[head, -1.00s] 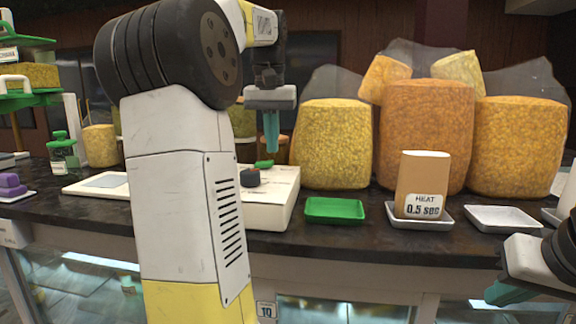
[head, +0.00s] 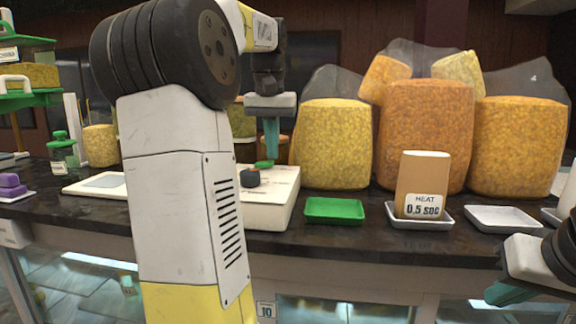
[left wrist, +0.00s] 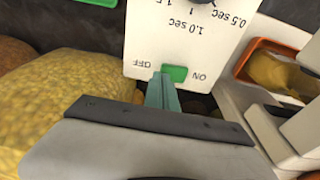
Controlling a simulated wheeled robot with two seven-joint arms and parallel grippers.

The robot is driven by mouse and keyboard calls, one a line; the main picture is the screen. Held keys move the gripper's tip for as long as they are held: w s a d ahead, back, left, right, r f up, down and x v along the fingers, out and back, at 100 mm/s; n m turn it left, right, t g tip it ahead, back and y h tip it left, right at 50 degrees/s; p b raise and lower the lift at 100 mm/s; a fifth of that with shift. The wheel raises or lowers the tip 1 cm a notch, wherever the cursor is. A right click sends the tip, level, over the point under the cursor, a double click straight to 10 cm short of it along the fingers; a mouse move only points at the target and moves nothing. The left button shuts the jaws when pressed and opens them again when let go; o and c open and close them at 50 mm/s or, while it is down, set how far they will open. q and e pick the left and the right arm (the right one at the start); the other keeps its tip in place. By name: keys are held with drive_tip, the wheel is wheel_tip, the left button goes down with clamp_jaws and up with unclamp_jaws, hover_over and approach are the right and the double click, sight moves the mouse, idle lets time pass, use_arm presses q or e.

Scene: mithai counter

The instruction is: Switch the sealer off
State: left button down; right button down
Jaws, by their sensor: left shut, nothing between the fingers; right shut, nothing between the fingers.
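The sealer (head: 275,205) is a white box on the counter, with a dark knob (head: 250,177) and a green switch (head: 264,163) on top. In the left wrist view its panel (left wrist: 170,35) shows time marks, and the green switch (left wrist: 177,73) lies between the words OFF and ON. My left gripper (head: 271,152) is shut and empty, pointing down just above the switch. In the wrist view its teal fingertips (left wrist: 161,82) overlap the switch's OFF end; I cannot tell whether they touch it. My right gripper (head: 500,294) is shut and empty at the lower right, in front of the counter.
Large bags of yellow and orange snacks (head: 425,135) stand behind. My left arm hides part of the counter.

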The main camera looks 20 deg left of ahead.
sight(272, 161)
use_arm(q)
drive_tip(key=shift+f, duration=0.55)
drive_tip(key=shift+r, duration=3.55)
